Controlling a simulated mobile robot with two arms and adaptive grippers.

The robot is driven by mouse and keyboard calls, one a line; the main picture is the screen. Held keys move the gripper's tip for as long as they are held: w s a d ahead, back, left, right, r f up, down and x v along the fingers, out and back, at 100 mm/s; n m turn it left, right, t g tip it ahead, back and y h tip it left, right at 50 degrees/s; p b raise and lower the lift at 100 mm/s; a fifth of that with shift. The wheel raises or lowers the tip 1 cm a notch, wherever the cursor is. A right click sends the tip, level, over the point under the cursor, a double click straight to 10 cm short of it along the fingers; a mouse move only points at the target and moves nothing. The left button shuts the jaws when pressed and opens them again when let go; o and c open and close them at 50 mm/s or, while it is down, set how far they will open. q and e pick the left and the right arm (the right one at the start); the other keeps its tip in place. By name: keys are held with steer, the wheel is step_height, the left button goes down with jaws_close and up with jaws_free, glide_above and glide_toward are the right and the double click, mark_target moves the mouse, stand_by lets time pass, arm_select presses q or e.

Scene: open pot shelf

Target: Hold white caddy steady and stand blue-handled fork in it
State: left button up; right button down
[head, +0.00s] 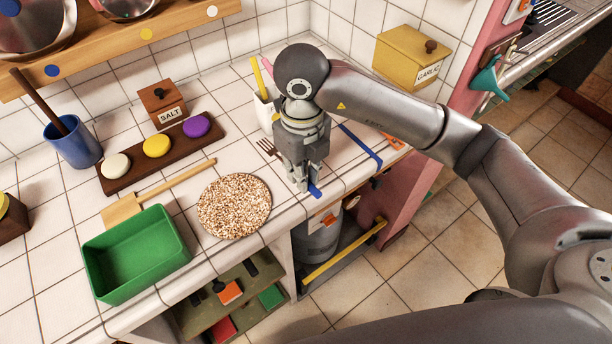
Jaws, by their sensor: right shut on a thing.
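The white caddy (262,112) stands on the tiled counter near the back wall, with a yellow handle and a pink handle sticking up from it. My right arm hides much of its right side. My right gripper (301,184) points down close to the counter's front edge and is shut on the blue-handled fork. The fork's dark tines (267,147) show to the left of the gripper, and its blue handle end (316,192) shows past the fingertips. The middle of the fork is hidden. It lies at or just above the counter; I cannot tell which. My left gripper is not in view.
A speckled round mat (234,206), a green tray (137,255) and a wooden spatula (165,192) lie left of the gripper. Another long blue item (360,144) lies to its right. A blue cup (73,142) and salt box (162,104) stand farther left.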

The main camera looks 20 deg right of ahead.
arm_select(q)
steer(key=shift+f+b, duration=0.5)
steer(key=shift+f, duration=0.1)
arm_select(e)
steer(key=s+a+r, duration=0.4)
steer(key=s+r, duration=0.1)
steer(key=s, duration=0.4)
steer(key=shift+a, duration=0.2)
steer(key=shift+w, duration=0.1)
